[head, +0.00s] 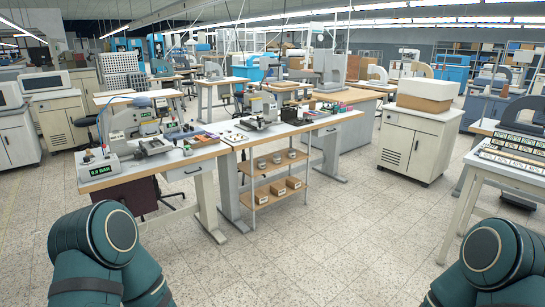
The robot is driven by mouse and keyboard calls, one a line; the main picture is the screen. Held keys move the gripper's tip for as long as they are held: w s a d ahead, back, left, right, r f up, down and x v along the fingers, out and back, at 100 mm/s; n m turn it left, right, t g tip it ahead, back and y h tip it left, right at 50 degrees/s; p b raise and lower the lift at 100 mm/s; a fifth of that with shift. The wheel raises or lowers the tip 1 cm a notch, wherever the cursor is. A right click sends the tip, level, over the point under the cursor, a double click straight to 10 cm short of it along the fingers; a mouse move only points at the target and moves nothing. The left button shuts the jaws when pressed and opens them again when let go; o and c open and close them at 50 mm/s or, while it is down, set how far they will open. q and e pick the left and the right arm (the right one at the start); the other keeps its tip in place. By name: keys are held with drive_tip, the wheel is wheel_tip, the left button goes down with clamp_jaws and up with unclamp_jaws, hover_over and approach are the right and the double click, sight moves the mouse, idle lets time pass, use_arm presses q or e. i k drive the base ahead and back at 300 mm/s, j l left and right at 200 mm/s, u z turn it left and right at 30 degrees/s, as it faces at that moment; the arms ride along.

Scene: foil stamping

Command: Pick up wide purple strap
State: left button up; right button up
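I cannot make out a wide purple strap in the head view. Small items lie on the left workbench (206,153), too small to tell apart. Among them are a flat tray (184,132) and some reddish pieces (203,139). A dark maroon panel or box (136,194) shows under this bench. Neither gripper is in view. Only my two teal upper arm parts show at the lower left and lower right corners.
The left bench carries a press (133,121) and a unit with a green display (99,170). A second bench (335,119) adjoins it, with wooden shelves (275,190) below. A white cabinet (410,143) and a right table (490,172) stand right. The speckled floor between is clear.

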sight(210, 134)
drive_tip(key=i+u, duration=0.25)
drive_tip(key=i, duration=0.25)
drive_tip(key=i+l+u, duration=0.25)
drive_tip(key=i, duration=0.2)
drive_tip(key=i+l+u, duration=0.2)
drive_tip(key=i, duration=0.25)
drive_tip(key=i+l+u, duration=0.25)
drive_tip(key=i, duration=0.2)
